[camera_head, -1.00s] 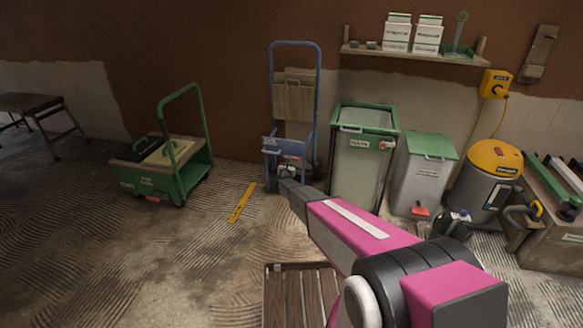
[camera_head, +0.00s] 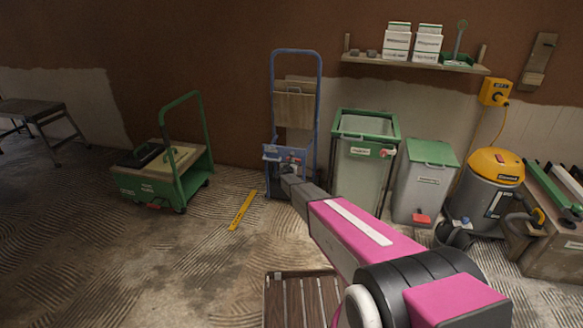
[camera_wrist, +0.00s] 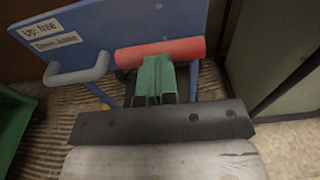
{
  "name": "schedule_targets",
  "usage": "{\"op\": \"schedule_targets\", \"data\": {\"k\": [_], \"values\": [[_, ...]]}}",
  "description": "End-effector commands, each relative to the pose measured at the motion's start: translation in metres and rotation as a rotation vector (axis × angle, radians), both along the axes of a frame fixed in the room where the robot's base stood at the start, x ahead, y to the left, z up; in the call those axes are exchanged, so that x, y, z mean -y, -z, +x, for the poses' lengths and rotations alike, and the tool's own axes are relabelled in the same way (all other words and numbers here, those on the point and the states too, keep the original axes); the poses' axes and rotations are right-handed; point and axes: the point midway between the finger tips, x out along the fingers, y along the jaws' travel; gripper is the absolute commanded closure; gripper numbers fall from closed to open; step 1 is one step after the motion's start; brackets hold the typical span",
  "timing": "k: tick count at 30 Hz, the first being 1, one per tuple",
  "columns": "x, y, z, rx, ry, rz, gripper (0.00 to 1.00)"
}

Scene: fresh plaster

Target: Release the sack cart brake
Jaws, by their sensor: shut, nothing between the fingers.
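The blue sack cart (camera_head: 296,100) stands upright against the wall in the head view. Its blue plate (camera_wrist: 120,25) fills the upper left of the wrist view, with labels "Up: free" and, less legibly, "Down: brake". A red bar (camera_wrist: 185,48) lies across below the plate, apparently the brake pedal; I cannot tell whether it is up or down. My gripper (camera_wrist: 155,65) is shut and empty, its green-padded fingers at the red bar and overlapping its lower edge in view. Contact cannot be told. My gripper (camera_head: 285,182) also shows in front of the cart's lower part in the head view.
A grey handle (camera_wrist: 80,70) sticks out left of the red bar. A green trolley (camera_head: 185,180) stands left. A green-framed bin (camera_head: 362,170), a grey lidded bin (camera_head: 425,185) and a yellow-topped vacuum (camera_head: 490,190) stand right. Floor between trolley and cart is open, with a yellow strip (camera_head: 242,210).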

Motion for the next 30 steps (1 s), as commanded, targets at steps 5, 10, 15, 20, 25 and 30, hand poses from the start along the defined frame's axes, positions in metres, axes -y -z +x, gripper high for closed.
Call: {"op": "schedule_targets", "data": {"k": [5,10,15,20,25,30], "values": [[0.002,-0.011,0.009,0.002,0.000,0.000,1.00],[0.004,-0.016,0.014,0.002,0.000,-0.001,1.00],[0.006,-0.019,0.018,0.001,0.000,0.000,1.00],[0.006,-0.020,0.019,0.001,0.000,0.000,1.00],[0.006,-0.021,0.019,0.001,0.000,0.000,1.00],[0.006,-0.021,0.019,0.001,0.000,0.000,1.00]]}}
